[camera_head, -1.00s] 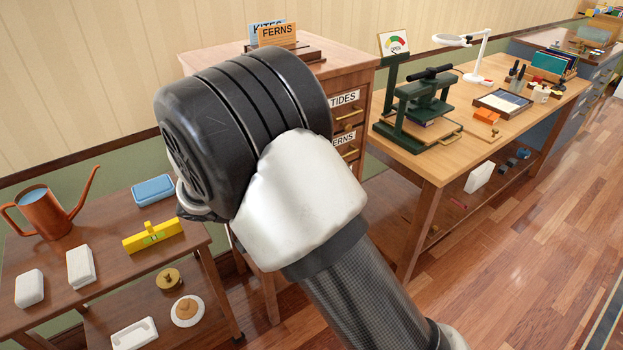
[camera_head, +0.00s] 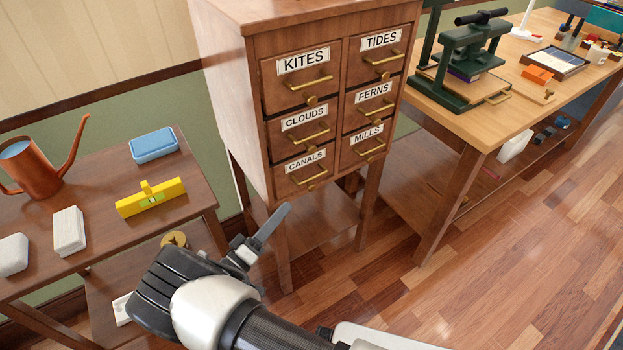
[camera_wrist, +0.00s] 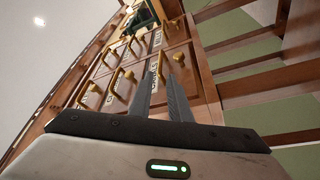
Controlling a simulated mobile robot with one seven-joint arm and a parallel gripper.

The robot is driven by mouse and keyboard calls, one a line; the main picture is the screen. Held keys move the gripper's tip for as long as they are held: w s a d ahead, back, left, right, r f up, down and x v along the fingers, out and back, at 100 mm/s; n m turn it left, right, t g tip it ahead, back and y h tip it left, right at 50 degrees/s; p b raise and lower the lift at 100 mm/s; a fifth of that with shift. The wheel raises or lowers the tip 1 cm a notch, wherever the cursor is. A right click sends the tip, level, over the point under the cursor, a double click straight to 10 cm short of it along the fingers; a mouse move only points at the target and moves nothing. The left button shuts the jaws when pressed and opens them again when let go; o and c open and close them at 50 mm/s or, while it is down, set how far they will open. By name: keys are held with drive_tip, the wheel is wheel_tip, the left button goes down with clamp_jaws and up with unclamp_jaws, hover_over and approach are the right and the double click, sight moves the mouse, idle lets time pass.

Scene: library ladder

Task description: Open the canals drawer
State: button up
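The canals drawer (camera_head: 284,186) is the bottom-left drawer of a wooden cabinet (camera_head: 228,110). Its front looks flush with the cabinet, so it appears shut. It has a white CANALS label and a brass bar handle (camera_head: 311,181). My gripper (camera_head: 285,212) is just below and left of this drawer in the head view, apart from the handle. In the wrist view, the two grey fingers (camera_wrist: 163,72) are spread with a gap between them and nothing held.
Drawers labelled KITES, CLOUDS, TIDES, FERNS and MILLS surround it, all with brass handles. A low table at left holds a copper watering can (camera_head: 38,172), a blue box (camera_head: 154,145) and a yellow level (camera_head: 150,198). A workbench with a green press (camera_head: 468,60) stands at right.

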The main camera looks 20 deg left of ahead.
sight(311, 178)
drive_tip(key=b+x, duration=0.1)
drive_tip(key=x, duration=1.1)
drive_tip(key=shift+w+d+r, duration=0.1)
drive_tip(key=shift+w+d, duration=0.05)
drive_tip(key=shift+w, duration=0.15)
clamp_jaws()
